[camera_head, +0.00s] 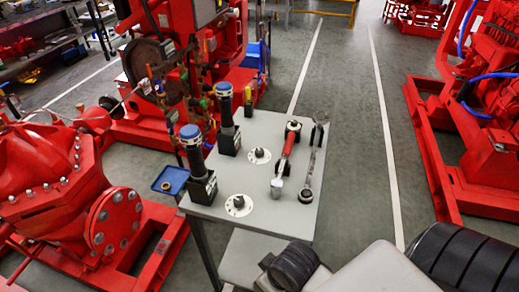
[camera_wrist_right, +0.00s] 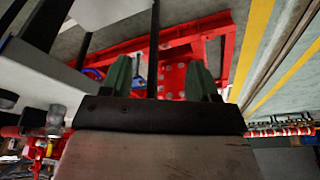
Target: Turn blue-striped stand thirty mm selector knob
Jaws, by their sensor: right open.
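Two round knobs on white dial plates sit on the grey table (camera_head: 228,178): one near the middle (camera_head: 259,155), one near the front edge (camera_head: 238,204). Two black upright stands with blue tops stand on the table's left side, the rear one (camera_head: 228,120) and the front one (camera_head: 197,165). I cannot make out stripes, size marks or which knob is the thirty mm one. My right gripper shows in the right wrist view (camera_wrist_right: 161,78), with its two green fingers apart and nothing between them. My left gripper is not in view.
A red-handled tool (camera_head: 287,150) and a wrench (camera_head: 312,160) lie on the table's right side. A blue tray (camera_head: 171,180) is beside its left edge. Red pump machinery (camera_head: 50,170) stands close on the left, another red machine (camera_head: 490,150) on the right. The floor between is clear.

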